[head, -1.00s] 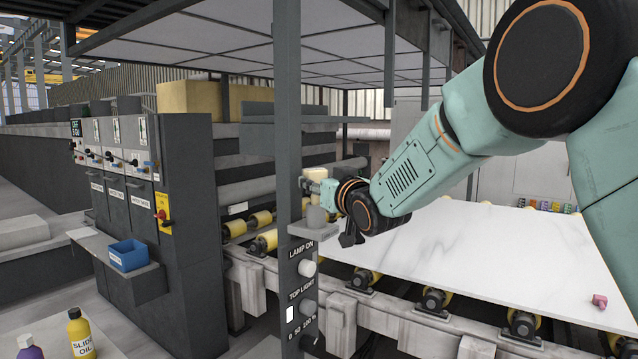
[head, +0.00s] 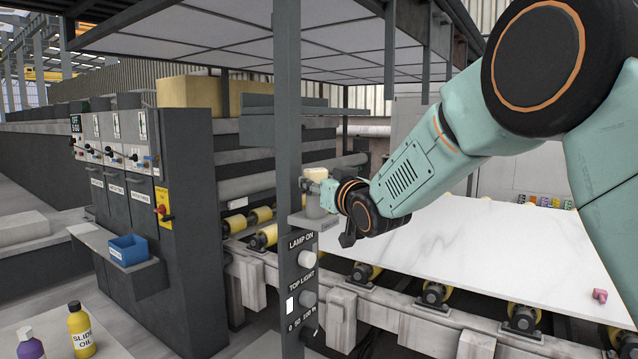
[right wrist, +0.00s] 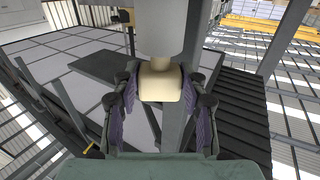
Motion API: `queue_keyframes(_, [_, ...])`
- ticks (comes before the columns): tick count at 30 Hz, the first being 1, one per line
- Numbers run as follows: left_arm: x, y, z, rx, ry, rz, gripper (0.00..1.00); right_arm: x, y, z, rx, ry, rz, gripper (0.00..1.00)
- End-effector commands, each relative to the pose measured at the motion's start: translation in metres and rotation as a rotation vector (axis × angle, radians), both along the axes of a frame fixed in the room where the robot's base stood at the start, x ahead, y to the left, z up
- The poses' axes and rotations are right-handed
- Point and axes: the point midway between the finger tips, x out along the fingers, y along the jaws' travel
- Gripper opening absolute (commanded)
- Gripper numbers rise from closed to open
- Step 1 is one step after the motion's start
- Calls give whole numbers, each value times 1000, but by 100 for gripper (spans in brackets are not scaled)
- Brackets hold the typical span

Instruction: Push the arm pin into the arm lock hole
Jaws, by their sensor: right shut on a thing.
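My right gripper (head: 318,190) is beside the dark upright post, above its control panel. In the right wrist view its two purple-padded fingers are closed on the sides of a cream knob (right wrist: 160,82). A pale round neck joins the knob to a grey upright part behind it. This knob looks like the handle end of the arm pin, but the pin's shaft is hidden. I cannot make out the arm lock hole in either view. My left gripper is not in view.
The post carries a panel (head: 303,270) with lamp and top-light knobs. A white stone slab (head: 480,240) lies on yellow rollers behind my right arm. A control cabinet (head: 190,180) with a blue bin (head: 129,250) stands left. An oil bottle (head: 80,330) is at bottom left.

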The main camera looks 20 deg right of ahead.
Motion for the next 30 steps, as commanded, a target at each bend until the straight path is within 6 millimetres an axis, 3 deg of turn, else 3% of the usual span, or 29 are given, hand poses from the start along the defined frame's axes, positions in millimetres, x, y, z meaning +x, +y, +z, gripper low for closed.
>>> queue_keyframes(30, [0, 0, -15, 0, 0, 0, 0, 0, 0, -21, 0, 0, 0, 3])
